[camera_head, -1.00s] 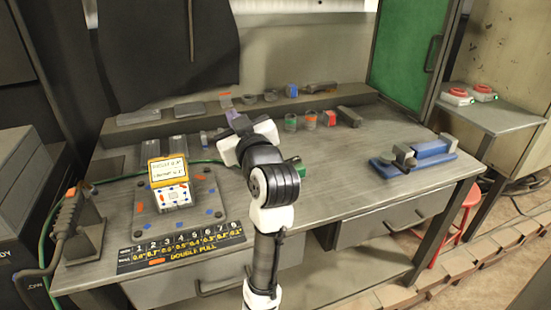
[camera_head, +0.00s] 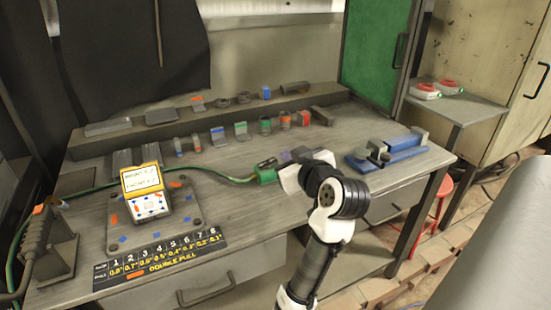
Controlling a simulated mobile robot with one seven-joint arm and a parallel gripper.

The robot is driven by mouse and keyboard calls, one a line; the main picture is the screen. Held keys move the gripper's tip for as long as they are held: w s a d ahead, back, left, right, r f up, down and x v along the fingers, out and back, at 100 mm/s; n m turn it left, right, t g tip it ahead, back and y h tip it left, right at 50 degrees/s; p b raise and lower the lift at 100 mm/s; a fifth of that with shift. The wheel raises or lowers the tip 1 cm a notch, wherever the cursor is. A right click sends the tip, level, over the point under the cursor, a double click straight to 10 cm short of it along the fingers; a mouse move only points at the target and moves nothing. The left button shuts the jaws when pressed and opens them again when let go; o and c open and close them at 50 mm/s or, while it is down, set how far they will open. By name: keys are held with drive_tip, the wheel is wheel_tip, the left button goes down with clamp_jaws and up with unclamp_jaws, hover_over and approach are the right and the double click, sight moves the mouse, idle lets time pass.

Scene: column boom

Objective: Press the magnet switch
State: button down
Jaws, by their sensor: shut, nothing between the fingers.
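A small green box (camera_head: 265,174) with a dark top lies on the workbench (camera_head: 225,205), at the end of a green cable (camera_head: 200,166). It may be the magnet switch, but I cannot read a label on it. A yellow-framed unit (camera_head: 142,180) with a white text panel and a marked white face stands on a grey plate at the left. I cannot tell whether it belongs to the switch. My gripper (camera_head: 294,156) has purplish fingertips and is shut and empty. It is just right of the green box, over the bench. I cannot tell whether they touch.
A blue vise-like tool (camera_head: 388,154) sits at the bench's right. Several small coloured blocks and rings line the back shelf. A grey holder (camera_head: 52,262) with a thick cable stands at the left edge. A numbered strip (camera_head: 160,258) lies at the front. A red stool (camera_head: 437,205) stands beyond the right end.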

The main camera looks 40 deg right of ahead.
drive_tip(key=p, duration=0.2)
hover_over(268, 163)
drive_tip(key=s, duration=0.3)
drive_tip(key=f, duration=0.5)
drive_tip(key=shift+w+d+p, duration=0.3)
drive_tip(key=shift+w+p, duration=0.05)
drive_tip(key=shift+d+f, duration=0.1)
drive_tip(key=shift+f, duration=0.55)
